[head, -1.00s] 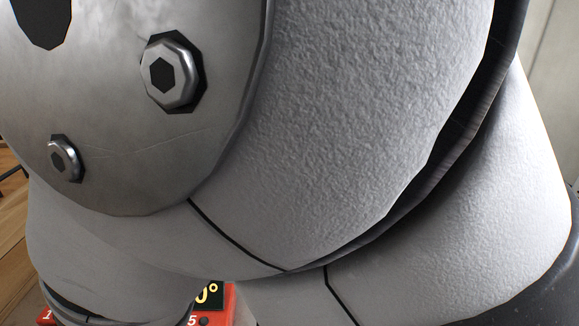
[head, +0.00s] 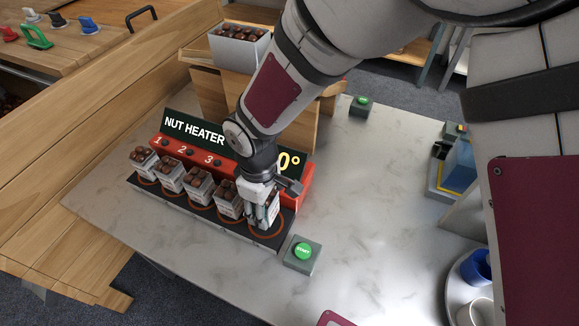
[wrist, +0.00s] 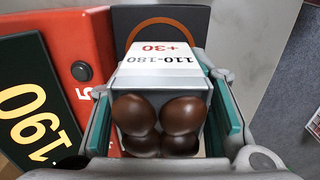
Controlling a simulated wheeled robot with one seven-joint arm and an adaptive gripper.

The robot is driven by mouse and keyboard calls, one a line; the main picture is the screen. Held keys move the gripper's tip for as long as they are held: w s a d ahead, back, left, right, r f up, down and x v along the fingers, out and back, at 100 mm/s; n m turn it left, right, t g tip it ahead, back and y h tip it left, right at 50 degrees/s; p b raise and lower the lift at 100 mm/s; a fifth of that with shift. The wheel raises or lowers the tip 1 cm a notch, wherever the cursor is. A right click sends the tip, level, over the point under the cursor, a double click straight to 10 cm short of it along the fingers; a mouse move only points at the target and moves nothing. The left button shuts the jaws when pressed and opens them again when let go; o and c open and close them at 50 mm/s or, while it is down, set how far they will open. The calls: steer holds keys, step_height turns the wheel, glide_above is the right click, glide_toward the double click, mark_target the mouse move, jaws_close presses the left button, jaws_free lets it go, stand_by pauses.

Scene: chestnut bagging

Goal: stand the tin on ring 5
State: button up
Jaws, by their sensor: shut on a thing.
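The tin (wrist: 162,88) is an open box of chestnuts with a white label reading 110-180 and +30. My gripper (head: 265,192) is shut on it, its teal pads pressing the sides in the wrist view. In the head view the tin (head: 263,212) is upright over ring 5 (head: 279,234), the orange ring at the right end of the heater's dark strip. In the wrist view an arc of the ring (wrist: 163,24) shows past the tin's lower end. I cannot tell whether the tin's base touches the strip.
Several chestnut tins (head: 197,184) stand on the rings to the left, the nearest close beside my gripper. The red nut heater (head: 176,148) with its display is just behind. A green button box (head: 303,254) sits right of the strip.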

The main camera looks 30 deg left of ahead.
steer(key=shift+f+b, duration=1.05)
steer(key=shift+f, duration=0.8)
steer(key=shift+r, duration=0.1)
steer(key=o, duration=1.2)
steer(key=shift+o, duration=0.2)
step_height(320, 180, up, 12)
steer(key=shift+r, duration=0.1)
